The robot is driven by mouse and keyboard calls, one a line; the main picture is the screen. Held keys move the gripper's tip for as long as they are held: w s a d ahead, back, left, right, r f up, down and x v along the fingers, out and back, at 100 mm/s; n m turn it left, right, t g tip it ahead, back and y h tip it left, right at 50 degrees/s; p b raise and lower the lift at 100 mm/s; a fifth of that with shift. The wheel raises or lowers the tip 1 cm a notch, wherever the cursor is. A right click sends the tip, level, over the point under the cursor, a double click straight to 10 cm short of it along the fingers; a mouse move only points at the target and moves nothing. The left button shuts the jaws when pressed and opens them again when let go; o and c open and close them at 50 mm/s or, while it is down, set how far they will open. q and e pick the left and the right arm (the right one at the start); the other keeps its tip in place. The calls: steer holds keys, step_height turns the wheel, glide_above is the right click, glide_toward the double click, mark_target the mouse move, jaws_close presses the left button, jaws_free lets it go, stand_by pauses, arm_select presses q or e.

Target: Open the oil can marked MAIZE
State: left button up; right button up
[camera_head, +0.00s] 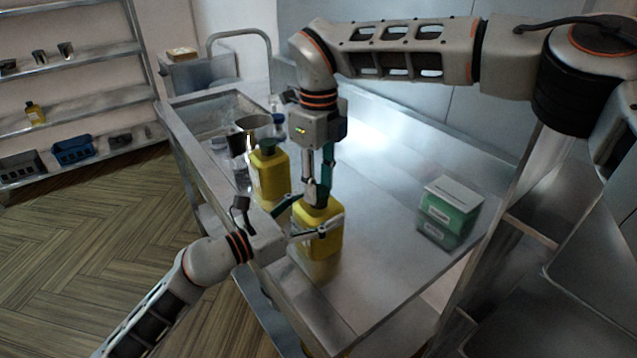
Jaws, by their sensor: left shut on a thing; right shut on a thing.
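A yellow oil can (318,242) stands on the steel worktop near its front edge. Its label is too small and too covered to read. My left gripper (310,218) is shut around the can's body from the front left. My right gripper (317,190) points down from above and is shut on the can's cap, which is mostly hidden by the fingers. A second yellow can (270,176) with a dark green cap stands behind it to the left, apart from both grippers. I cannot read which can is marked MAIZE.
A green and white box (449,211) stands on the right of the worktop (385,255). A metal container (252,130) and clear and blue-capped bottles stand behind the cans. A sink (212,113) is at the back left. Shelves (75,52) stand far left.

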steer(key=n, duration=0.3)
steer(key=shift+n, duration=0.3)
steer(key=n, duration=1)
steer(key=shift+r+n, duration=0.1)
steer(key=shift+n, duration=0.2)
steer(key=n, duration=0.4)
steer(key=shift+n, duration=0.4)
steer(key=shift+r, duration=0.25)
steer(key=shift+r, duration=0.85)
